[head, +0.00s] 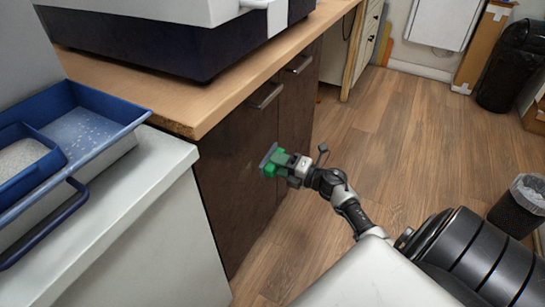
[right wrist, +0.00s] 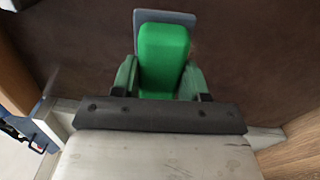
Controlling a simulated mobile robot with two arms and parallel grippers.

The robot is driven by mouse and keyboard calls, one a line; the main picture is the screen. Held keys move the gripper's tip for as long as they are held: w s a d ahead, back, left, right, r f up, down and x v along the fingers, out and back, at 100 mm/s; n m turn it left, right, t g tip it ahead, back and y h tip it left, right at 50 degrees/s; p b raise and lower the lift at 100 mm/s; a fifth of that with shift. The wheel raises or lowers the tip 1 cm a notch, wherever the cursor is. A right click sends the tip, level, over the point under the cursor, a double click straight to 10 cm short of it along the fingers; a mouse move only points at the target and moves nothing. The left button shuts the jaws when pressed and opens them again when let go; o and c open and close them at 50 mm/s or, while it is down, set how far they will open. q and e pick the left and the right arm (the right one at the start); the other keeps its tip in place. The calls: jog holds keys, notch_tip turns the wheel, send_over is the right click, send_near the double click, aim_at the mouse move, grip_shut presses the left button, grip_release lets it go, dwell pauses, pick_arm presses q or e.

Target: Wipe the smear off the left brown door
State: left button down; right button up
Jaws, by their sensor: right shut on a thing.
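The left brown door (head: 232,185) is the nearer dark front under the wooden counter, with a metal bar handle (head: 266,96) near its top. My right gripper (head: 277,163) is shut on a green wiper (right wrist: 164,55) with a flat grey-blue pad (right wrist: 181,17) at its far end. The pad faces the left door, close to its surface; I cannot tell whether it touches. The door also fills the background of the right wrist view (right wrist: 245,60). I cannot clearly make out the smear. My left gripper is not in view.
The wooden counter (head: 190,115) overhangs the doors and carries a large white and dark machine (head: 160,45). A white cabinet (head: 150,215) with a blue tray (head: 105,125) stands at the left. Wood floor (head: 400,130) is open to the right; bins stand at the far right.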

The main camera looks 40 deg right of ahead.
jog(key=shift+s, duration=0.1)
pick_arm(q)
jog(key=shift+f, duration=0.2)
pick_arm(e)
jog(key=v, duration=0.3)
dwell(0.3)
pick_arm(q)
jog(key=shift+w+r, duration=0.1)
